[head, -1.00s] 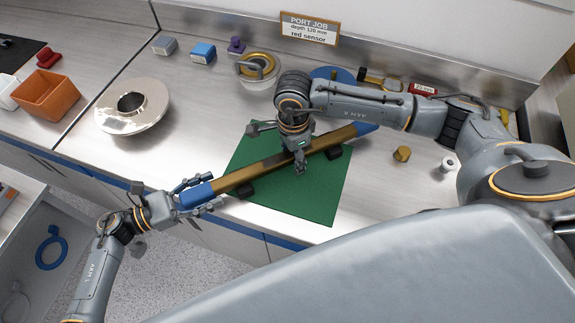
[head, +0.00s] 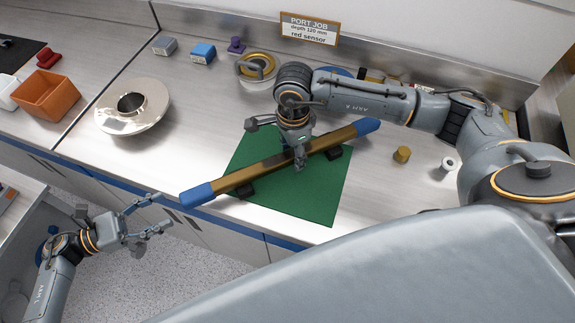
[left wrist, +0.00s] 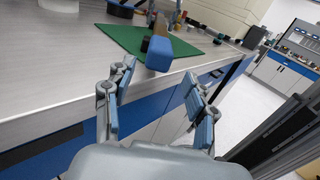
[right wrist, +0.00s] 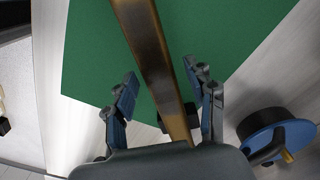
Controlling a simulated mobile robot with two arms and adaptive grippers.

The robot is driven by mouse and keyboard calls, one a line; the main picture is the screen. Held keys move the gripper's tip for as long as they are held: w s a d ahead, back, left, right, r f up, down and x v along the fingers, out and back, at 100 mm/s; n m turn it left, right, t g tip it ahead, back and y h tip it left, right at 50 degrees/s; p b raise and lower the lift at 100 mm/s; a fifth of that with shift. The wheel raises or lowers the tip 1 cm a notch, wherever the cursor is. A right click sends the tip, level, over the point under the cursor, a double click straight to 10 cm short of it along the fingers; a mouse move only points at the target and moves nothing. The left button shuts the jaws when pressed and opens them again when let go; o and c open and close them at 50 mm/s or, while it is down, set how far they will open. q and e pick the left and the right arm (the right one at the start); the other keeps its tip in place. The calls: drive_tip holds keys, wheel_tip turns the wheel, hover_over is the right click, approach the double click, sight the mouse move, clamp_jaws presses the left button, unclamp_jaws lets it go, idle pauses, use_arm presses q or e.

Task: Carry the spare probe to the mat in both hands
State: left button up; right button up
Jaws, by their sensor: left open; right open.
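The spare probe (head: 252,174) is a long brass bar with blue ends. It lies diagonally over the green mat (head: 318,202), on dark rests, and its left blue end juts past the bench's front edge. My left gripper (head: 158,212) is open and empty, apart from that end, to its left. In the left wrist view the blue end (left wrist: 158,54) shows ahead of the open fingers (left wrist: 160,82). My right gripper (head: 300,165) is over the probe's middle. In the right wrist view its open fingers (right wrist: 165,95) stand on either side of the bar (right wrist: 152,60).
A shiny flanged disc (head: 133,106) stands left of the mat. An orange bin (head: 48,96) and small blocks sit further back. A brass cylinder (head: 402,154) and a white roll (head: 448,164) stand right of the mat. An open drawer is at lower left.

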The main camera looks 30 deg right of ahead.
wheel_tip(320, 180, up, 10)
idle(0.3)
use_arm(q)
drive_tip(key=o, duration=0.6)
use_arm(e)
drive_tip(key=shift+f+b, duration=0.35)
drive_tip(key=b, duration=0.4)
hover_over(292, 153)
drive_tip(key=shift+f, duration=2.05)
drive_tip(key=shift+f+b, duration=0.3)
drive_tip(key=shift+b, duration=0.05)
use_arm(q)
drive_tip(key=a, duration=0.8)
